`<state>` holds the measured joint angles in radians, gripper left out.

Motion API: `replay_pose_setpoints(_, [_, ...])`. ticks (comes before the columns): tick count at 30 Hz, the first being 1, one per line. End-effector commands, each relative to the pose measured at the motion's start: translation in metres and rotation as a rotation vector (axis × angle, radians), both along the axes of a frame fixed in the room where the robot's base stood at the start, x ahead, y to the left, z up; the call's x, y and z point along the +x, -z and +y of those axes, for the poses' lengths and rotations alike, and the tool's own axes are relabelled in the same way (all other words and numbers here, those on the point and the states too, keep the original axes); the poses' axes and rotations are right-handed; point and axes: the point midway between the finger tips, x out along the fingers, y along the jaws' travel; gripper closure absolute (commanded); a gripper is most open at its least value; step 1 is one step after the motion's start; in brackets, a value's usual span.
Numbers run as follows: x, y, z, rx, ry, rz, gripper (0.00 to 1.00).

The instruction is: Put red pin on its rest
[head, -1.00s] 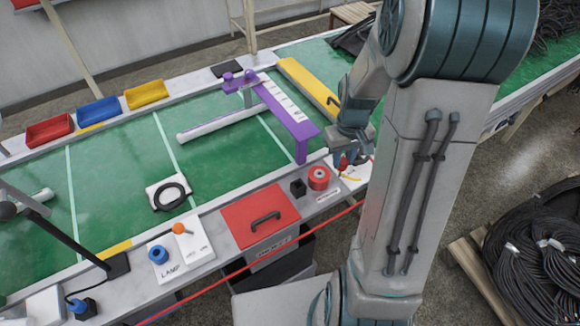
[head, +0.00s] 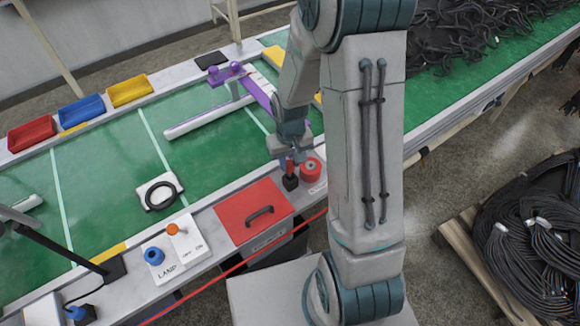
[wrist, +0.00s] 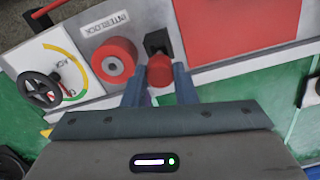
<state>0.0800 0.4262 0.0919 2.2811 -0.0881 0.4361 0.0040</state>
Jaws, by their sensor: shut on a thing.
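My gripper (head: 290,160) is shut on the red pin (wrist: 160,70), which shows between the two fingers in the wrist view. In the head view the pin (head: 289,166) is small and partly hidden by the fingers. The small black block (head: 290,183), which looks like the rest, is on the near ledge directly below the gripper. In the wrist view the block (wrist: 157,42) shows just beyond the pin's head. I cannot tell whether the pin touches the block.
A red round part (wrist: 113,60) by the INTERLOCK label stands close beside the block. A dial with a black handwheel (wrist: 42,90) is farther along the ledge. A red lid with a black handle (head: 253,212) lies on the other side. A purple frame (head: 262,95) rises behind.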

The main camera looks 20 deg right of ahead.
Motion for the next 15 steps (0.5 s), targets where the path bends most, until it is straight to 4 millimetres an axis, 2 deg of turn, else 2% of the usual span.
replay_pose_setpoints(7, [-0.001, 0.030, -0.001, 0.000, 0.001, 0.005, 0.97])
replay_pose_setpoints(15, [0.000, 0.037, -0.001, 0.000, 0.001, 0.001, 0.97])
